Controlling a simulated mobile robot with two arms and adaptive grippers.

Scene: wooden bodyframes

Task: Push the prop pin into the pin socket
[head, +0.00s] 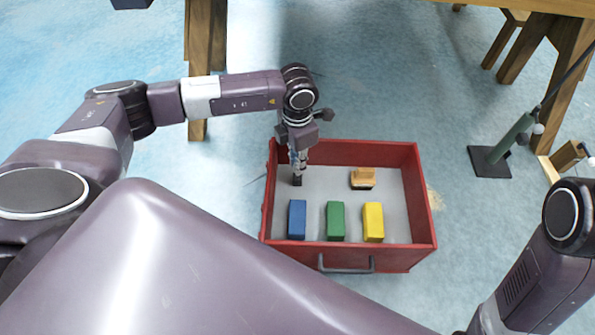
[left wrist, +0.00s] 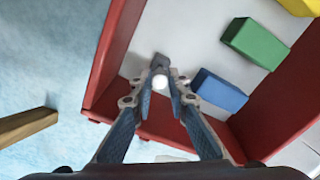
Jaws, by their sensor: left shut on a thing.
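My left gripper (head: 299,163) points down into the back left corner of the red drawer (head: 428,205). In the left wrist view, its fingers (left wrist: 163,90) are closed around a small piece with a white round end (left wrist: 160,82), which looks like the prop pin. A dark grey block (left wrist: 160,62), likely the pin socket, shows just beyond the fingertips. It also shows as a small dark piece (head: 297,181) below the gripper in the head view. The fingers hide most of the pin, and I cannot tell whether it touches the socket. My right gripper is out of view.
Blue (head: 297,220), green (head: 335,222) and yellow (head: 373,222) blocks stand along the drawer's front. A small wooden piece (head: 363,178) lies at the back right. The drawer walls surround the gripper closely on the left and back. A green post (head: 511,140) stands on the right.

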